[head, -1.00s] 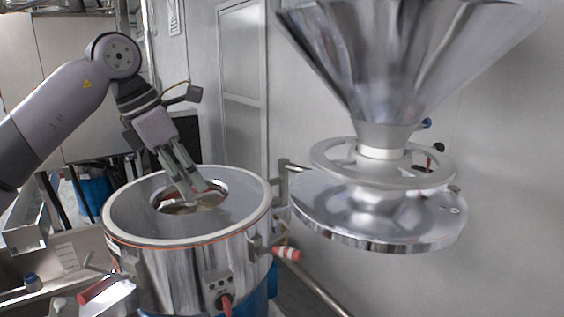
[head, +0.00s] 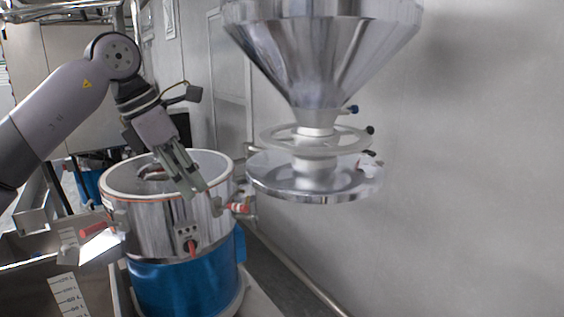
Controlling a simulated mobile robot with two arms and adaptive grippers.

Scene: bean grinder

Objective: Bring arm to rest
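My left gripper (head: 191,194) comes in from the left and points down and to the right. In the picture its fingers lie over the near rim of the steel drum (head: 160,228), which has a blue lower part (head: 185,288). The fingers look close together, but I cannot tell whether they are open or shut, and I see nothing held between them. The drum's round opening is partly hidden behind the gripper. My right gripper is not in view.
A steel hopper funnel (head: 318,60) with a round lid plate (head: 315,183) hangs to the right of the drum. A red-handled clamp (head: 240,208) sticks out from the drum's right side. A steel tank with a scale (head: 68,292) stands at lower left. A grey wall closes the right.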

